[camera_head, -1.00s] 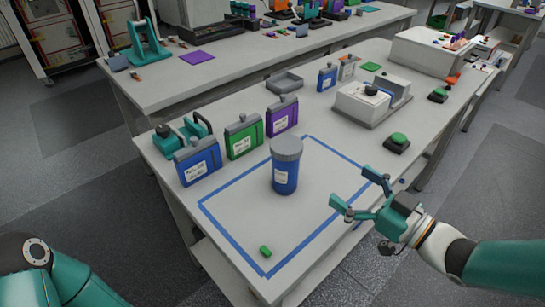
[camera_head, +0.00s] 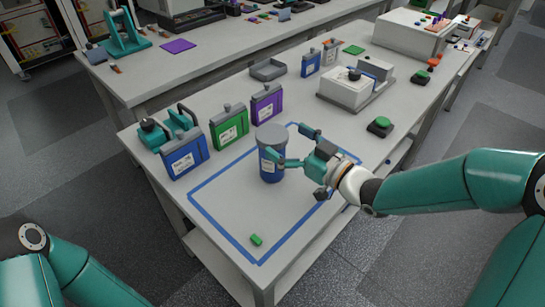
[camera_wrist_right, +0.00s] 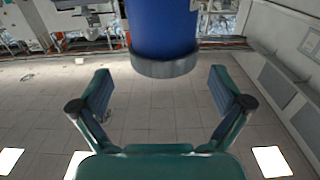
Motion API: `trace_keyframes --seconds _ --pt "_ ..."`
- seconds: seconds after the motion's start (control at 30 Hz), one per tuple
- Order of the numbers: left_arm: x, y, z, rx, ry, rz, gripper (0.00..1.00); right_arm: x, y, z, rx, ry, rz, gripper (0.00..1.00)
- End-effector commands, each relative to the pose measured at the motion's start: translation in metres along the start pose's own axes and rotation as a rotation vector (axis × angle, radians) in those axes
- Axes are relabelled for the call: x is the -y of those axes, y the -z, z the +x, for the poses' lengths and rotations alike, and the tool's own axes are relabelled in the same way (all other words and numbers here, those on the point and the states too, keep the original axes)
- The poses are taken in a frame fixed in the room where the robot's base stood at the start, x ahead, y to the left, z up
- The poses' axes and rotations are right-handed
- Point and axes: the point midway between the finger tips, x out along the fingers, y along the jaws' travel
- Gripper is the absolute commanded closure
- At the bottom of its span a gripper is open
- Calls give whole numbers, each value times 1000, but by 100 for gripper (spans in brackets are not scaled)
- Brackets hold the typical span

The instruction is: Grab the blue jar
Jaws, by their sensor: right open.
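The blue jar (camera_head: 270,172), with a grey lid and a white label, stands upright on the table inside the blue tape outline. My right gripper (camera_head: 291,145) is open at the jar's right side, near lid height. One finger overlaps the jar's upper body in the head view, and the other is to the right of the lid. In the right wrist view, the jar (camera_wrist_right: 162,30) appears upside down, centred just beyond the open fingertips (camera_wrist_right: 160,76). Contact cannot be told. Only part of my left arm shows; its gripper is out of view.
Blue (camera_head: 184,158), green (camera_head: 230,130) and purple (camera_head: 267,104) flat containers stand in a row behind the outline. A small green block (camera_head: 256,240) lies near the front edge. A white device (camera_head: 345,90) and a green button (camera_head: 380,125) are further right.

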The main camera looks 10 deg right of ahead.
Motion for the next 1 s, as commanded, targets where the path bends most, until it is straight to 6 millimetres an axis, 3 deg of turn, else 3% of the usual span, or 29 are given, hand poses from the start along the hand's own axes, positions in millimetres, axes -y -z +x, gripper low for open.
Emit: trace_keyframes --seconds 0.3,0.57,1.0 --pt "-5 0 -13 0 0 0 10 5 -3 40 0 2 0 0" --pt "-5 0 -13 0 0 0 10 4 -4 43 0 0 0 0" --pt "-5 0 -13 0 0 0 10 4 -4 42 0 0 0 72"
